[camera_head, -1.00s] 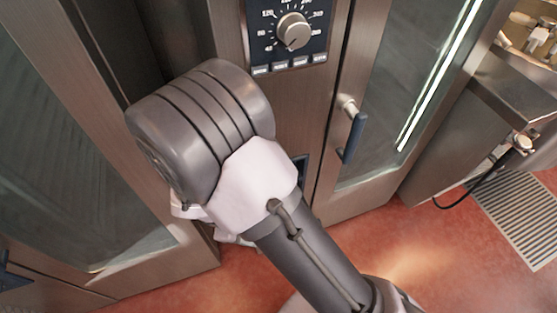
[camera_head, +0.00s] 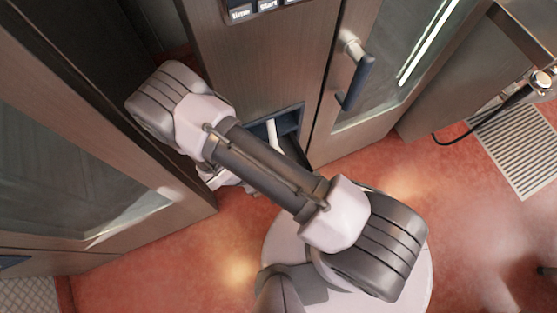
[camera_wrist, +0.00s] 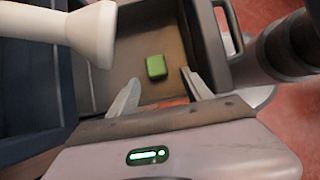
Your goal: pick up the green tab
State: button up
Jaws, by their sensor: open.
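The green tab (camera_wrist: 156,66) is a small rounded block lying on the brownish floor of an open drawer (camera_wrist: 127,62) in the wrist view. My gripper (camera_wrist: 160,77) is open, with one finger to the left and one to the right of the tab and nearer the camera. Nothing is between the fingers' tips, and neither finger touches the tab as far as I can see. In the head view my arm mostly hides the gripper, and the tab does not show.
A white spout (camera_wrist: 75,27) juts over the drawer's left side; it also shows in the blue recess in the head view (camera_head: 272,134). A drawer handle (camera_wrist: 231,28) is at the right. An oven door with a blue handle (camera_head: 357,82) stands right of the recess. Red floor (camera_head: 150,255) lies below.

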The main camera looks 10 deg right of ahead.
jog(key=x, duration=0.1)
jog(key=b+x, duration=0.1)
jog(key=x, duration=0.3)
jog(key=shift+w+d+r+b, duration=0.3)
jog(key=shift+w+d, duration=0.05)
jog(key=shift+c, duration=0.5)
grip_shut()
